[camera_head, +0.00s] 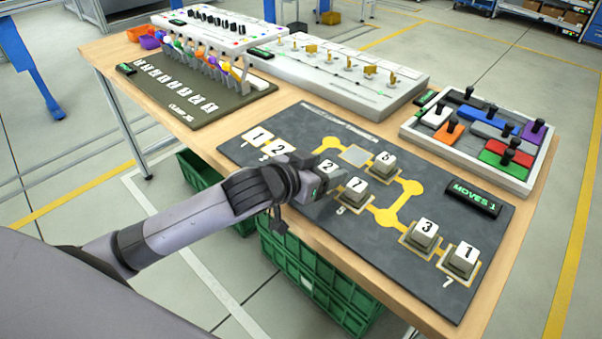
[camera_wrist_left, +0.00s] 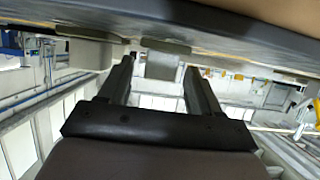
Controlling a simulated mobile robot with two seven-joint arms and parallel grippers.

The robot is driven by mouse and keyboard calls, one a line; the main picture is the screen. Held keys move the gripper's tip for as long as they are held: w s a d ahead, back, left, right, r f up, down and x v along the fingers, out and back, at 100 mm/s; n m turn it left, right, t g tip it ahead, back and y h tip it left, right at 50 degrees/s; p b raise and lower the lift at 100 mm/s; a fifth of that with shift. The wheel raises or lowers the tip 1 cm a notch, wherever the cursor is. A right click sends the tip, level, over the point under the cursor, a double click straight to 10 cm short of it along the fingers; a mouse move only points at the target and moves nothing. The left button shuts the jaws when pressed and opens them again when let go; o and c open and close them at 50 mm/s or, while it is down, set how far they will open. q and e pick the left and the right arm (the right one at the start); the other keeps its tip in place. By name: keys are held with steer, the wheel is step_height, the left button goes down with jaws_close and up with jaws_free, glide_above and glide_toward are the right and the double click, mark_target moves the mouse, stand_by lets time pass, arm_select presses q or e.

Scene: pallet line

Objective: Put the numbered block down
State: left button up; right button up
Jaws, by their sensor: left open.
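The dark board (camera_head: 300,118) lies on the wooden table in the head view, with yellow pads joined by yellow paths. My left gripper (camera_head: 316,177) is at block 2 (camera_head: 326,167), partly hiding it. In the left wrist view the two fingers of the left gripper (camera_wrist_left: 160,72) are apart, with a pale block (camera_wrist_left: 162,62) between their tips; its number is hidden there. Block 7 (camera_head: 357,188) stands just right of block 2. A block that looks like 6 (camera_head: 384,161) stands behind. Block 3 (camera_head: 427,228) and block 1 (camera_head: 465,254) stand at the right end.
A small display (camera_head: 474,197) reads MOVES 1. A tray of coloured sliding pieces (camera_head: 411,130) stands behind right. A white panel with brass pieces (camera_head: 310,79) and a dark numbered mat (camera_head: 205,118) lie farther back. A green crate (camera_head: 305,282) is below the table's front edge.

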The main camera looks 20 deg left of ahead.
arm_select(q)
steer(key=v, duration=1.1)
steer(key=s+a+f+n+g+y, duration=0.1)
steer(key=s+a+f+g+y, duration=0.1)
steer(key=s+f+g, duration=0.5)
steer(key=s+a+f+n+g+y, duration=0.1)
steer(key=s+a+f+g+y, duration=0.1)
steer(key=s+f, duration=0.9)
steer(key=w+d+f+t+h+p, duration=0.1)
steer(key=w+d+f+t+p, duration=0.1)
steer(key=t, duration=0.4)
steer(key=shift+w+d+f+t+h+p, duration=0.35)
steer(key=shift+w+d+f, duration=0.25)
steer(key=shift+w+f, duration=0.55)
